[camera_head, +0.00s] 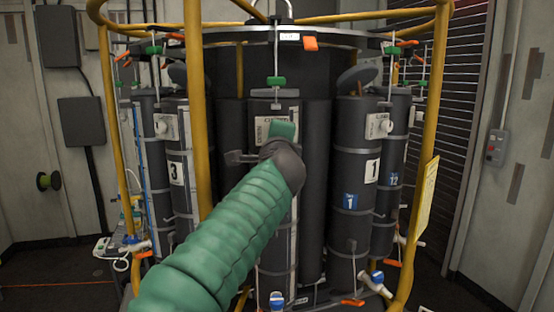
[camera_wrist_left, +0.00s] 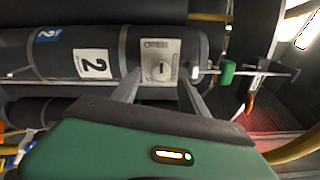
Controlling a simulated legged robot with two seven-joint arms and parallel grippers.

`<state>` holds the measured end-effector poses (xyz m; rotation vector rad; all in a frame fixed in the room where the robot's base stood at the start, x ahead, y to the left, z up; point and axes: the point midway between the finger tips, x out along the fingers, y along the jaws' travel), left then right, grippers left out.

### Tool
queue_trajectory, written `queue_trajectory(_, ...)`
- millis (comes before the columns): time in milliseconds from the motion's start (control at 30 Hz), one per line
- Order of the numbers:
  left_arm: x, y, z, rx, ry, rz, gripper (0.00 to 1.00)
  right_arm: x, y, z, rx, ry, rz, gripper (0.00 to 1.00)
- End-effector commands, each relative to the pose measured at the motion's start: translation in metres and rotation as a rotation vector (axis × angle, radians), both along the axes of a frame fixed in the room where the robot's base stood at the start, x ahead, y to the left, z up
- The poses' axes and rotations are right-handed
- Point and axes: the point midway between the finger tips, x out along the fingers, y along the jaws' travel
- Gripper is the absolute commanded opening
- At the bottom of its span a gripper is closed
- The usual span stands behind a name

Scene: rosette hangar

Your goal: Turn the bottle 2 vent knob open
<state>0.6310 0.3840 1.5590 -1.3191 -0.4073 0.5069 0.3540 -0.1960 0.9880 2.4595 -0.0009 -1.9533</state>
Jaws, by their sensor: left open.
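Bottle 2 (camera_wrist_left: 65,62) is a dark cylinder with a white label marked 2, lying sideways in the left wrist view. Its vent knob (camera_wrist_left: 164,70) is a small round pale knob with a dark slot, on a light square plate (camera_wrist_left: 158,48) with small print. My left gripper (camera_wrist_left: 160,84) is open, its two grey fingers on either side of the knob and apart from each other. I cannot tell whether they touch it. In the head view my green left arm and hand cover most of this bottle's front, with part of the plate (camera_head: 262,126) showing. My right gripper is not in view.
Bottle 3 (camera_head: 180,205) stands to the left and bottle 1 (camera_head: 350,215) to the right, each with a knob plate. Yellow frame tubes (camera_head: 195,110) cross in front. A thin rod with a green block (camera_wrist_left: 228,72) sits beside the knob.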

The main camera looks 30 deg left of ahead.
Motion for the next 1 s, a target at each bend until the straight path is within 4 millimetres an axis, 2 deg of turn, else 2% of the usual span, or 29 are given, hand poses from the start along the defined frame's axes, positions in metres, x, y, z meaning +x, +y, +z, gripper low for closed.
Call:
queue_trajectory(33,-0.014,-0.01,-0.006,-0.001,-0.004,-0.004,0.52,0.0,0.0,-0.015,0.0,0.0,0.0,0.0)
queue_trajectory(100,-0.031,-0.022,-0.006,-0.001,-0.004,-0.004,0.52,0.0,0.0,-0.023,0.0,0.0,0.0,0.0)
queue_trajectory(300,-0.072,-0.049,-0.005,-0.002,-0.001,-0.002,0.52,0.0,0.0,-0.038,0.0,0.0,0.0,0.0)
queue_trajectory(400,-0.083,-0.057,-0.004,-0.002,0.001,0.0,0.52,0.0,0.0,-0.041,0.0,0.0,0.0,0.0)
queue_trajectory(900,-0.088,-0.061,-0.002,-0.001,0.003,0.002,0.52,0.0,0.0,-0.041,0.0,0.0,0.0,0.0)
queue_trajectory(1000,-0.085,-0.062,-0.011,-0.018,0.014,-0.006,0.52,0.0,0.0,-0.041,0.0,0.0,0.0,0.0)
